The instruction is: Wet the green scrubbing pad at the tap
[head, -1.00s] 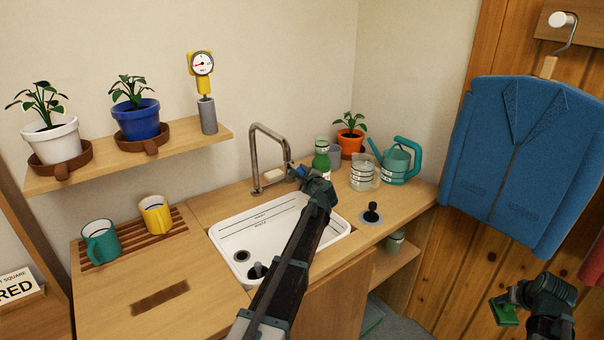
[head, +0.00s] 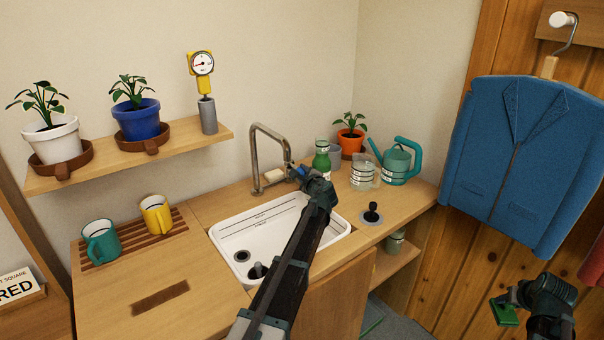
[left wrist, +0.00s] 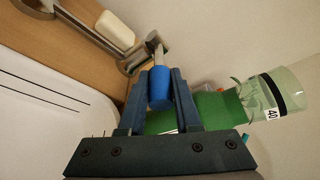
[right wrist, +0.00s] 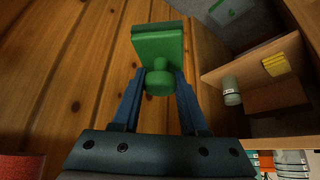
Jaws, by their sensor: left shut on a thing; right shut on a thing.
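The green scrubbing pad (head: 505,313) is at the lower right of the head view. My right gripper (head: 514,297) is shut on its round knob (right wrist: 159,82), with the flat pad (right wrist: 160,46) beyond the fingertips, in the air and far from the sink. The metal tap (head: 254,155) stands behind the white sink (head: 224,236). My left gripper (head: 301,174) is shut on the tap's blue lever grip (left wrist: 160,88), which sits on a metal stem between the fingers in the left wrist view. I cannot make out water under the spout.
A soap bar (head: 273,175) lies by the tap. A green bottle (head: 321,158), glass jars (head: 362,173), a teal watering can (head: 397,162) and a black plunger-like stopper (head: 372,213) stand right of the sink. Two mugs (head: 156,216) stand left. A blue jacket (head: 515,160) hangs at right.

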